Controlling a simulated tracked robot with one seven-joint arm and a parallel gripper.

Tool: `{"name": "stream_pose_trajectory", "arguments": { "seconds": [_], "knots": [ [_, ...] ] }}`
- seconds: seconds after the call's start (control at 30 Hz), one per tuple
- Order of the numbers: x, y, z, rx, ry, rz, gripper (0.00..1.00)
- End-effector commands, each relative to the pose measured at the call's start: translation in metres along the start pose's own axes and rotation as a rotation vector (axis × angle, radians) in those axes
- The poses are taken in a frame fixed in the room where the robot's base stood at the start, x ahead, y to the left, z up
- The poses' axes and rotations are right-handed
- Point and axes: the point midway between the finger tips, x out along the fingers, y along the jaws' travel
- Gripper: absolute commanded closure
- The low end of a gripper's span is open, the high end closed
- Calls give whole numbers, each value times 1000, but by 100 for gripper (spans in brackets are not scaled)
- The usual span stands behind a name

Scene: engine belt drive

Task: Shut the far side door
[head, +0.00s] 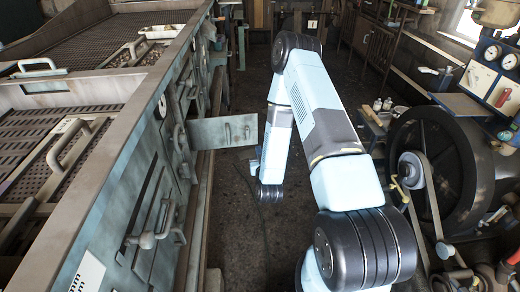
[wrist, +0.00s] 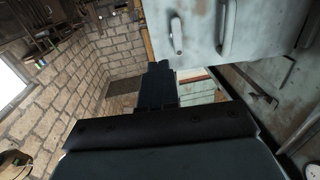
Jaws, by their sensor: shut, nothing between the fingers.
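A pale grey-blue door (head: 225,131) stands open in the head view. It juts out to the right from the front of the long machine on the left and has a small handle near its free edge. In the wrist view, a pale panel (wrist: 205,45) with handles fills the upper right; I cannot tell for sure that it is the same door. My gripper (wrist: 161,78) is shut and empty, its dark fingers close to the lower left corner of that panel. I cannot tell whether they touch. In the head view my wrist hangs just right of the door.
The long machine (head: 110,190) with latches and levers runs along the left. A large dark flywheel (head: 440,150) with a belt stands on the right, near gauges (head: 492,52). Dark floor (head: 235,220) between them is clear. A brick wall (wrist: 105,70) shows in the wrist view.

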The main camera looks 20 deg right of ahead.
Motion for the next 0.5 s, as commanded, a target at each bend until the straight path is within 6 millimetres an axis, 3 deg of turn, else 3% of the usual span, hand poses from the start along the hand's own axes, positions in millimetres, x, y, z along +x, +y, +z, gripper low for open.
{"name": "stream_pose_trajectory", "arguments": {
  "seconds": [0.5],
  "knots": [
    [90, 0, -1, 1, 2, 0, 100]
  ]
}}
